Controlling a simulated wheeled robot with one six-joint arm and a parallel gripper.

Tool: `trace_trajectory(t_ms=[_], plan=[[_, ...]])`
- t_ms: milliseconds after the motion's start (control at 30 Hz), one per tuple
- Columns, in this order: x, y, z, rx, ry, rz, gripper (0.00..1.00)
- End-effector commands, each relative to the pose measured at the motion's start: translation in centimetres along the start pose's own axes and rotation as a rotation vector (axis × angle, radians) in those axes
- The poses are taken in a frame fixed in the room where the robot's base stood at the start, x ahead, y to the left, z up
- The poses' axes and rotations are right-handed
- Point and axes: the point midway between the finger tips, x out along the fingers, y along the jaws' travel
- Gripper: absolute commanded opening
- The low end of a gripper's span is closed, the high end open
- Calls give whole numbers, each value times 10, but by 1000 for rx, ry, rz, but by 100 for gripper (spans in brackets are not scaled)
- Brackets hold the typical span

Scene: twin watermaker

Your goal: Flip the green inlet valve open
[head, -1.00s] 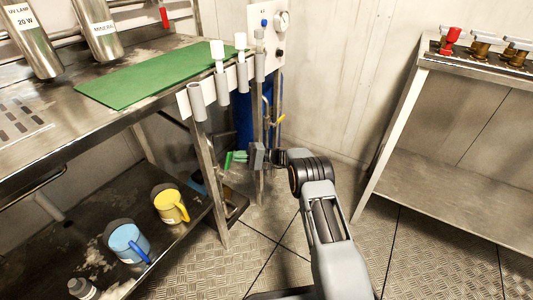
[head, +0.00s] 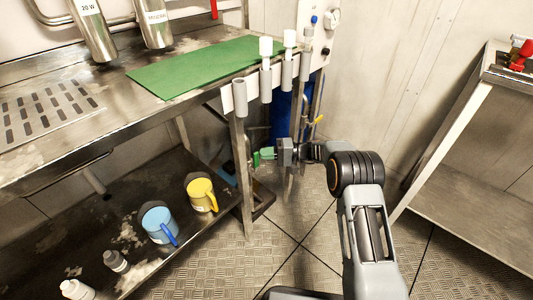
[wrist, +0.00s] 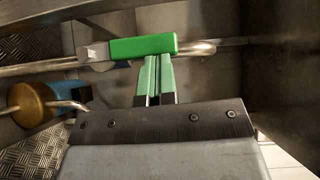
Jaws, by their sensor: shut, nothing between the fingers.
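The green inlet valve handle (wrist: 143,47) lies across the upper middle of the wrist view, roughly in line with the metal pipe beside it. In the head view it is a small green piece (head: 256,160) low behind the bench leg. My gripper (wrist: 154,62) has green fingers shut together with nothing between them. Its tips reach the lower edge of the handle near its middle; I cannot tell whether they touch. In the head view my gripper (head: 262,154) points left at the handle.
A steel bench (head: 60,150) with a green mat (head: 200,70) stands at left, with a blue mug (head: 158,225) and yellow mug (head: 200,195) on its lower shelf. Another table (head: 465,150) stands at right.

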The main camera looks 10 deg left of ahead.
Motion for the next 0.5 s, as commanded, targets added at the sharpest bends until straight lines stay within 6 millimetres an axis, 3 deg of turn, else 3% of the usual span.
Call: trace_trajectory(t_ms=[500], plan=[[-4, 2, -2, -2, 0, 0, 0]])
